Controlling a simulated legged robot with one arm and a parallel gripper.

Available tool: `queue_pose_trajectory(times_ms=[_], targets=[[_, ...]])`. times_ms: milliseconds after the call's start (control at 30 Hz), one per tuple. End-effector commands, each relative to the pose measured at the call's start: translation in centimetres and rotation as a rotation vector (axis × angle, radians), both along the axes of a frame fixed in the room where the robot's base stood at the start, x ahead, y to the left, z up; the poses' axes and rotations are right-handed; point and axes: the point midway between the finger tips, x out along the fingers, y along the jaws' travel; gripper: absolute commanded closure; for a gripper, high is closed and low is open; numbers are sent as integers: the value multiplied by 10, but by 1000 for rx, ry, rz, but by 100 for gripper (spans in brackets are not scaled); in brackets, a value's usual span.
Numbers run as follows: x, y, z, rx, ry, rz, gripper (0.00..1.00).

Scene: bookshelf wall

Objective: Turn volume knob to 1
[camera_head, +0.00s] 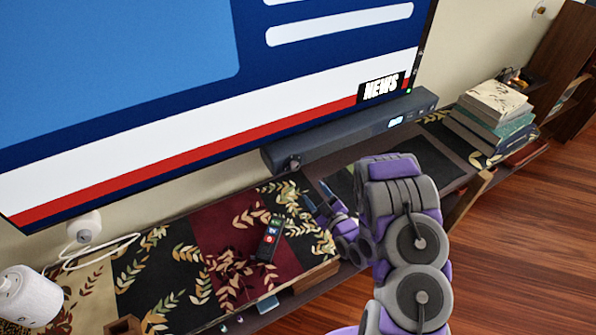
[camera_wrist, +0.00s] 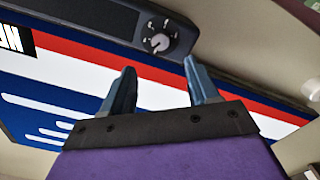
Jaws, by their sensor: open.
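The volume knob (camera_wrist: 157,42) is a round light-grey dial with a pointer, set in a dark panel with small marks around it in the wrist view. It sits on the end of the dark soundbar (camera_head: 350,131) below the TV; in the head view the knob (camera_head: 294,163) shows small at the soundbar's left end. My gripper (camera_wrist: 158,65) is open and empty, its two blue-grey fingers apart. The knob appears beyond the gap between the fingertips, with no visible contact. In the head view my gripper (camera_head: 317,195) is low, in front of the soundbar's left end.
A large TV (camera_head: 120,100) showing a news screen stands behind the soundbar. A black remote (camera_head: 269,238) lies on the leaf-patterned runner at left. A white cylinder (camera_head: 28,298) stands at far left. Several stacked books (camera_head: 492,125) are at right. The wooden floor is open.

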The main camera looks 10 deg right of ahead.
Motion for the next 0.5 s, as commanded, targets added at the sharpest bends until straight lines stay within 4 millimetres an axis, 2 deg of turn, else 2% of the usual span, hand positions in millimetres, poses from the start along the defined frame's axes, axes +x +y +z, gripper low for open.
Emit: queue_pose_trajectory(times_ms=[500], targets=[[81, 28, -1, 1, -5, 2, 40]])
